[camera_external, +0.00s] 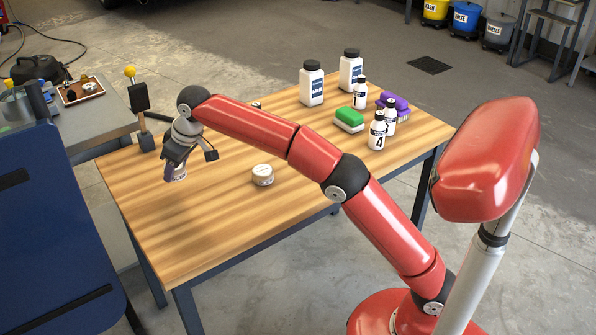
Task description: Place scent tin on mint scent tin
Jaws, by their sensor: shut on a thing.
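My gripper (175,170) is at the left part of the wooden table, pointing down. It is shut on a small pale tin (181,174), which is partly hidden by the fingers. I cannot tell whether the held tin touches the tabletop. A second round tin (262,175), whitish with a label band, stands upright on the table to the right of my gripper, clear of it. The labels are too small to read, so I cannot tell by lettering which tin is mint.
On the wooden table (200,240) stand two large white bottles (312,87), several small bottles (377,133), a green-topped sponge (349,118) and a purple item (393,99). A dark post with a yellow knob (139,100) stands at the left edge. The table's front is clear.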

